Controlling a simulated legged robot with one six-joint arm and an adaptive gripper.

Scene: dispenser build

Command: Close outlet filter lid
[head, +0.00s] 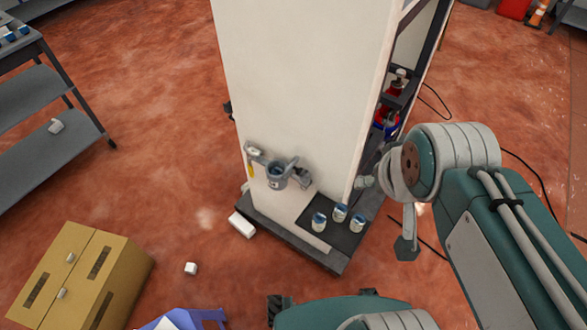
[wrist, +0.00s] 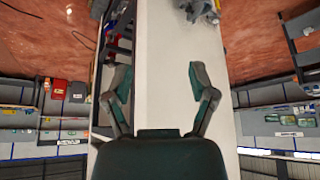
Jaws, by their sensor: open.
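The white dispenser cabinet (head: 310,80) stands upright in the middle of the head view. A grey outlet assembly with a round cup-like part (head: 276,177) sits low on its front face. A grey piece (head: 292,165) rises at the right of that part; I cannot tell whether it is the filter lid. In the wrist view a grey assembly (wrist: 200,12) shows only partly at the top edge. My gripper (wrist: 158,74) is open and empty, its two fingers spread in front of the white panel, apart from the assembly. The lid's state is not clear.
Several small blue-topped cups, one here (head: 319,221), stand on the dark base plate (head: 318,240). A yellow-brown cabinet (head: 78,275) is at lower left. A grey shelf unit (head: 35,90) is at left. A white block (head: 241,225) lies near the base. The red floor between is mostly free.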

